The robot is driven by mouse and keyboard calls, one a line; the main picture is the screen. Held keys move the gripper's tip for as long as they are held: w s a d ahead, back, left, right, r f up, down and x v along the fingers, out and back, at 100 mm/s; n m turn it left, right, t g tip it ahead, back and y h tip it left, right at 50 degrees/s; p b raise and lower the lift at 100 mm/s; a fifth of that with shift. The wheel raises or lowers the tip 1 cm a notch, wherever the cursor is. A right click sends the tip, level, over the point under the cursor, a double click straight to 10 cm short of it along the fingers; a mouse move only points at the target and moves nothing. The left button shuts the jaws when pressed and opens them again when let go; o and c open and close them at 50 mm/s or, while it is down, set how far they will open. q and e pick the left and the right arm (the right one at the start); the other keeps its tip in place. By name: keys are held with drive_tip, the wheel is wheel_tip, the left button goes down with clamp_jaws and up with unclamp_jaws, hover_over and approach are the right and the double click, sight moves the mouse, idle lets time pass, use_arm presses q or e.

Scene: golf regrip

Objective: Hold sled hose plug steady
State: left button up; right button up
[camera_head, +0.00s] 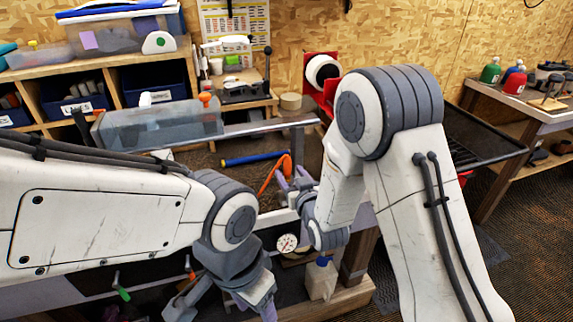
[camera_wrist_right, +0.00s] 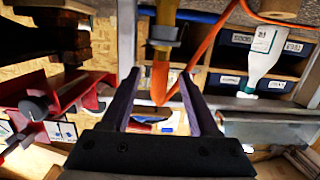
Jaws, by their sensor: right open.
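An orange hose shows near my right gripper (camera_head: 291,183) in the head view; the orange hose (camera_head: 270,177) curves down on its left side. In the right wrist view, my right gripper (camera_wrist_right: 160,76) is open, with its two dark purple fingers apart. An orange tapered piece (camera_wrist_right: 160,82), which looks like the hose plug, hangs between or just beyond the fingers below a grey collar (camera_wrist_right: 163,36). I see no clear contact. My left gripper (camera_head: 225,304) is low in the head view, partly cut off by the bottom edge, and its fingertips are unclear.
A clear grey box (camera_head: 158,124) stands on the bench left of the hose. A blue rod (camera_head: 250,159) lies beyond my right gripper. A round gauge (camera_head: 286,243) sits below it. A red machine (camera_head: 321,80) stands behind my right arm. Shelves with blue bins (camera_head: 84,105) fill the left back.

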drive_tip(key=r+p+x, duration=0.1)
drive_tip(key=x, duration=0.5)
drive_tip(key=shift+f, duration=0.5)
clamp_jaws()
idle(0.6)
